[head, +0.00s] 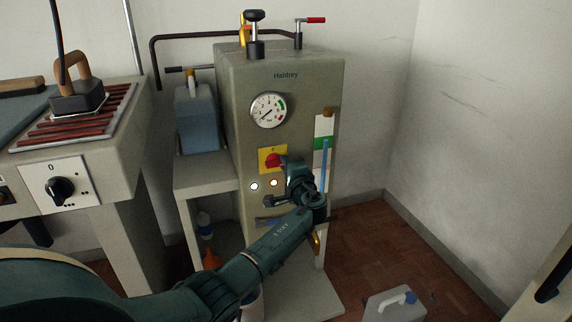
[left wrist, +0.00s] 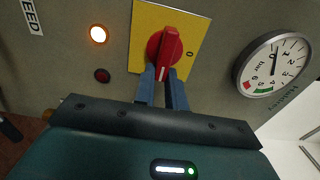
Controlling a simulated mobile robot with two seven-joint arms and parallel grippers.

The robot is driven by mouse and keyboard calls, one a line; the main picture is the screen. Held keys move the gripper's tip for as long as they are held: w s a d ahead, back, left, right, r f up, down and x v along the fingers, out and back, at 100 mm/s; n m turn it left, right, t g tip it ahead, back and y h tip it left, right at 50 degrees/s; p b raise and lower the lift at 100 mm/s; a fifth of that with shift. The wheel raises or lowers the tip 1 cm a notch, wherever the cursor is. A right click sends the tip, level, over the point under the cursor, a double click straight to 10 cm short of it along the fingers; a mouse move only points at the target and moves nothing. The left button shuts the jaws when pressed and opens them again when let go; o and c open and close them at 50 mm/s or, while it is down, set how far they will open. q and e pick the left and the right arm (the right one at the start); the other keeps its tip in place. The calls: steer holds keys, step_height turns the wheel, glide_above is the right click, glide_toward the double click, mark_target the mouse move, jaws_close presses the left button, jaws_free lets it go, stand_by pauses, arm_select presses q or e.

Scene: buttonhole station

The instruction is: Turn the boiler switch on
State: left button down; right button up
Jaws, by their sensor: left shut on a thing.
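The boiler (head: 290,90) is a tall grey cabinet marked "Haldrey". Its switch is a red rotary knob (left wrist: 165,50) on a yellow plate (left wrist: 150,18), also visible in the head view (head: 272,160). A "0" is printed on the plate. In the left wrist view the knob's white mark points down toward my gripper, about a quarter turn from the "0". My left gripper (left wrist: 163,86) is shut on the knob, one blue finger on each side. In the head view the gripper (head: 283,162) partly hides the plate. My right gripper is not in view.
One panel lamp (left wrist: 97,34) glows; another (left wrist: 102,75) looks dark red. A pressure gauge (head: 268,110) sits above the switch and a sight glass (head: 323,150) to its right. A blue container (head: 196,120) stands on the left shelf. An ironing station (head: 85,150) is further left.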

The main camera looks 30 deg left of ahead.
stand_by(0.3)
arm_select(q)
steer(key=c, duration=1.4)
jaws_free()
steer(key=shift+c, duration=0.2)
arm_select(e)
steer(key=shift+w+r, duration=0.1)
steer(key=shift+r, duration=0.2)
